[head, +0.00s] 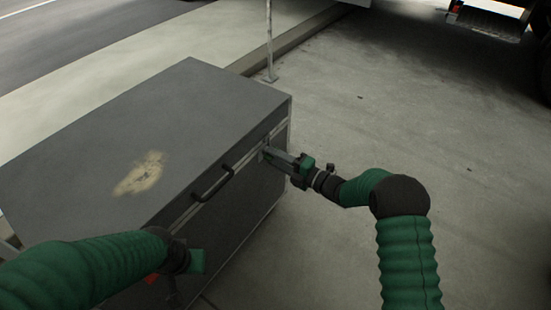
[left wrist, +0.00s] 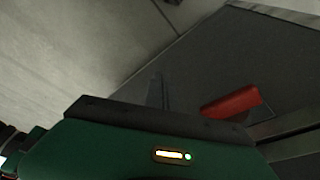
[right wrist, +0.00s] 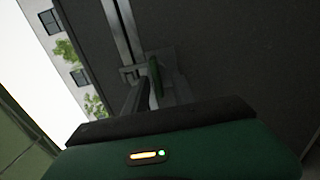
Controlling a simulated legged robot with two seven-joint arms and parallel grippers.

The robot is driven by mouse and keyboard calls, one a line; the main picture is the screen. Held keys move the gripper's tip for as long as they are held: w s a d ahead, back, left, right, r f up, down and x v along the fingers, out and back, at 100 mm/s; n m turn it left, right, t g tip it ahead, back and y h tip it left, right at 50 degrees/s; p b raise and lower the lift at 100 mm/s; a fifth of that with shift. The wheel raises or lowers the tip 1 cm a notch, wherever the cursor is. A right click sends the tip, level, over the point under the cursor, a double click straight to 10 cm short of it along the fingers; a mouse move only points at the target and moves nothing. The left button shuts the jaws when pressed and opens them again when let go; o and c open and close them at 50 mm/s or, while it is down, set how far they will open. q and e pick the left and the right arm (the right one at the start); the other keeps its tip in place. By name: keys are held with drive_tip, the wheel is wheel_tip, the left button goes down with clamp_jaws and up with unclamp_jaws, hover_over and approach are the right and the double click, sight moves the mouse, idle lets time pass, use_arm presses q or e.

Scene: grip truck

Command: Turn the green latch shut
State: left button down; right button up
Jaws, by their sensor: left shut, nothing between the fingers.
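The green latch (right wrist: 156,76) sits on the front of the dark grey case (head: 200,95), near the metal strip at the lid seam. It stands roughly along the finger in the right wrist view. My right gripper (head: 266,154) is at the case's front face near its right corner, its fingers (right wrist: 142,94) right beside the latch. Whether they touch or hold it is unclear. A red latch (left wrist: 232,103) shows in the left wrist view and partly in the head view (head: 152,279). My left gripper (left wrist: 157,92) is shut and empty, a little off it.
A black handle (head: 212,184) sticks out of the case front between the two arms. The lid is down, with a worn pale patch on top. A thin metal post (head: 269,45) stands behind. Concrete floor to the right is clear. A vehicle (head: 495,20) stands at the far right.

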drive_tip(key=p+v, duration=0.7)
drive_tip(key=v, duration=1)
drive_tip(key=shift+w, duration=0.1)
